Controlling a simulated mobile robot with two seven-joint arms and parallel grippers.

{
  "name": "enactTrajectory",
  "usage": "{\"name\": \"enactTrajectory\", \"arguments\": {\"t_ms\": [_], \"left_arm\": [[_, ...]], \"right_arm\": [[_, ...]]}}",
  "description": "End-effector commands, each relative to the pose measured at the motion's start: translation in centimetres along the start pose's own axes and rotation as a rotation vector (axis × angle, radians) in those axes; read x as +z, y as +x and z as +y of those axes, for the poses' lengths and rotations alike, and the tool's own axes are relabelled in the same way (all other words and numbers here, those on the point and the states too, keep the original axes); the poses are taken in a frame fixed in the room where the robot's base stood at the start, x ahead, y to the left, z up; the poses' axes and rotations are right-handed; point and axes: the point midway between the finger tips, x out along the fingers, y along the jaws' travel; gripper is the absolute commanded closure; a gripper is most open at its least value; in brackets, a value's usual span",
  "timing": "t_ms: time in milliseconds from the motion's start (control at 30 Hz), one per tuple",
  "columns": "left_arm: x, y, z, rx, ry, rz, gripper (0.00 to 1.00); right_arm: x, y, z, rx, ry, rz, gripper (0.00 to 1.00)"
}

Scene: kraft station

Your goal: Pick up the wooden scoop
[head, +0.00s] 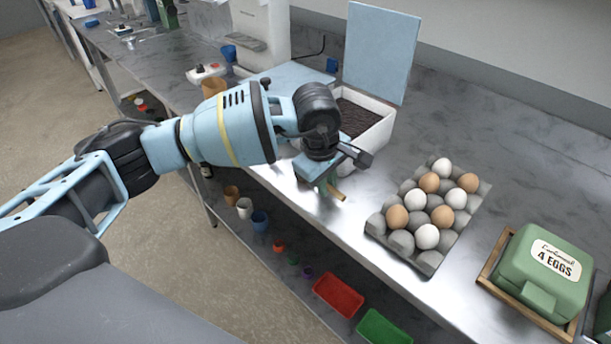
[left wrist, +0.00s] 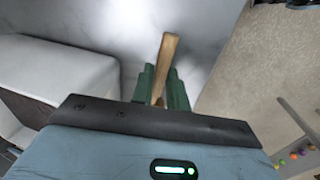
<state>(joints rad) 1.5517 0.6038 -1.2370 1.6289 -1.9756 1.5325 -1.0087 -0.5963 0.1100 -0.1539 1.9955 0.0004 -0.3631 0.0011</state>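The wooden scoop (head: 337,193) shows as a short piece of handle below my left gripper (head: 327,182), over the front part of the worktop. In the left wrist view, the scoop's pale brown handle (left wrist: 168,55) runs between the green fingers of my left gripper (left wrist: 162,88). The fingers sit close on both sides of the handle and look shut on it. The other end of the scoop is hidden behind the gripper body. I cannot tell whether the scoop touches the worktop. My right gripper is not in view.
A white box (head: 384,134) of dark material with a raised blue lid (head: 381,50) stands just behind the gripper. An egg tray (head: 429,262) with brown and white eggs is to the right, then a green egg carton (head: 540,275). Cups and red and green bins sit on a shelf below.

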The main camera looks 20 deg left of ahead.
Motion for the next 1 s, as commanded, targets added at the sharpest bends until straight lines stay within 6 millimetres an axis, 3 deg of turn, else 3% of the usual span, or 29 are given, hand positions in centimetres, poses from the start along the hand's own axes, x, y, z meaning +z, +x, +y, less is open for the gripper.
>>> {"name": "enactTrajectory", "arguments": {"t_ms": [100,533,833,1000], "left_arm": [[0.0,0.0,0.0,0.0,0.0,0.0,1.0],[0.0,-0.4,0.1,0.002,0.0,0.0,1.0],[0.0,-3.7,0.7,0.002,0.0,-0.001,1.0],[-0.6,-4.4,-2.8,0.0,0.001,0.001,1.0]], "right_arm": [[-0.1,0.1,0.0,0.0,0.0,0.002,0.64],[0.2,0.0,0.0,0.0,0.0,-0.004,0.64],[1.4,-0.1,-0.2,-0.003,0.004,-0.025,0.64],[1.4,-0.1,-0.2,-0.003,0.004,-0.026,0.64]]}}
